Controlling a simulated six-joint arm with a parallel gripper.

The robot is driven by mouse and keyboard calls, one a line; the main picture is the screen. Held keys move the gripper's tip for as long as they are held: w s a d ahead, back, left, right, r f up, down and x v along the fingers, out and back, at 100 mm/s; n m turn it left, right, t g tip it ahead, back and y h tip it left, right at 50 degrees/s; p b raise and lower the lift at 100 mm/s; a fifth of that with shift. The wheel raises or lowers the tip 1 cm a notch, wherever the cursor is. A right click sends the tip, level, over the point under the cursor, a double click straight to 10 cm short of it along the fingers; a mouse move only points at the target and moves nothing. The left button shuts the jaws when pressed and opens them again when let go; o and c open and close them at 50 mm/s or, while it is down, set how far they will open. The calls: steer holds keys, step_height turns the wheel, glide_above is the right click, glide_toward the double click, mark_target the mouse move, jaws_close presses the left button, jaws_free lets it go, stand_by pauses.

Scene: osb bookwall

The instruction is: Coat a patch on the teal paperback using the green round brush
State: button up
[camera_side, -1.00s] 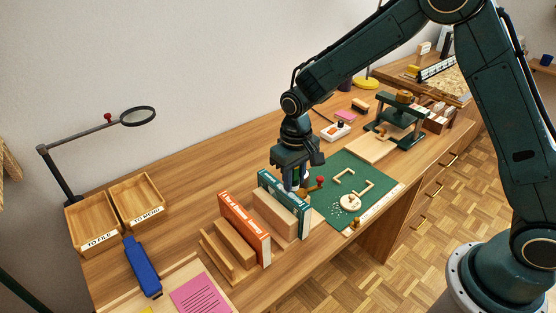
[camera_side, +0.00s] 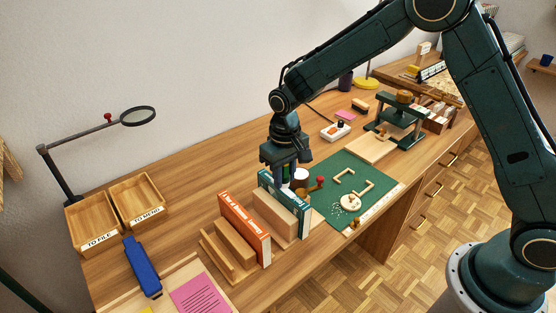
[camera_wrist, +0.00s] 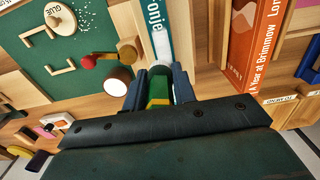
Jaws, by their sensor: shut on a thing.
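The teal paperback (camera_side: 292,206) stands upright on the desk beside a wooden block. Its teal cover and spine also show in the wrist view (camera_wrist: 159,14). My gripper (camera_side: 285,180) is over the far end of the teal paperback. In the wrist view its blue fingers (camera_wrist: 158,88) are shut on the green round brush (camera_wrist: 157,90), whose green and yellow handle shows between them. A pale part lies beyond the fingertips, against the teal book in the picture. Whether the bristles touch the cover is unclear.
An orange book (camera_side: 245,230) stands to the left among wooden blocks. The green mat (camera_side: 376,176) holds a glue disc (camera_side: 350,202). Wooden trays (camera_side: 139,200) are at left.

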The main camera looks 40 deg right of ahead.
steer(key=shift+d, duration=0.5)
steer(key=shift+w, duration=0.7)
steer(key=shift+s+a, duration=0.1)
steer(key=shift+a, duration=1.9)
step_height(320, 180, up, 8)
